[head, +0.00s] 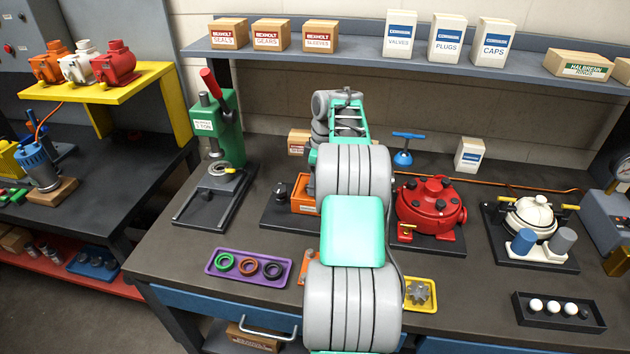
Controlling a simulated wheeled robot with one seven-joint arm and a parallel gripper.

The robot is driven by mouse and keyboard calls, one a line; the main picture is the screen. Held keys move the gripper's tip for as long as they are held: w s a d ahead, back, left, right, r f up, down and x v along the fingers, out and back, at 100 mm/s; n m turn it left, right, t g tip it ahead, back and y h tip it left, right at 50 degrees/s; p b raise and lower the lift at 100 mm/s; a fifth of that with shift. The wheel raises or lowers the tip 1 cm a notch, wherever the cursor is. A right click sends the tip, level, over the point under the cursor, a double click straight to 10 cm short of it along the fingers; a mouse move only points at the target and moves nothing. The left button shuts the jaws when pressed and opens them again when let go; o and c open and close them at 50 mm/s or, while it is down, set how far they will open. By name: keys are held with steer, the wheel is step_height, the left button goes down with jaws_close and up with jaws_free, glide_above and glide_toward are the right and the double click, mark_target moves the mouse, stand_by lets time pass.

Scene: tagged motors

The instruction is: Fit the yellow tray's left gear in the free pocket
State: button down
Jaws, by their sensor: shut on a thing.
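The yellow tray (427,282) sits near the bench's front edge, right of my arm, which hides its left part. One grey toothed gear (419,293) shows in it; the tray's left gear is not visible. My arm reaches over the middle of the bench, and its wrist end is above and behind an orange housing (305,194) on a dark base. My gripper's fingers and anything between them are hidden behind my own arm. No free pocket can be made out; the orange housing is partly covered by my arm.
A red round housing (430,207) stands close right of my arm, a cream one (530,216) further right. A green press (217,128) stands left. A purple tray (243,268) with rings lies front left. A black tray (556,319) with white balls lies front right.

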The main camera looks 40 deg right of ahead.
steer(key=shift+f, duration=0.15)
stand_by(0.4)
steer(key=shift+r, duration=0.2)
stand_by(0.4)
steer(key=c, duration=0.6)
jaws_free()
steer(key=shift+o, duration=0.2)
step_height(320, 180, up, 6)
steer(key=p, duration=0.5)
steer(key=shift+r, duration=0.1)
step_height(320, 180, up, 8)
steer(key=s+p, duration=0.1)
steer(key=p, duration=0.1)
steer(key=shift+d+f+p, duration=0.25)
steer(key=shift+d+p, duration=0.1)
steer(key=shift+p, duration=0.05)
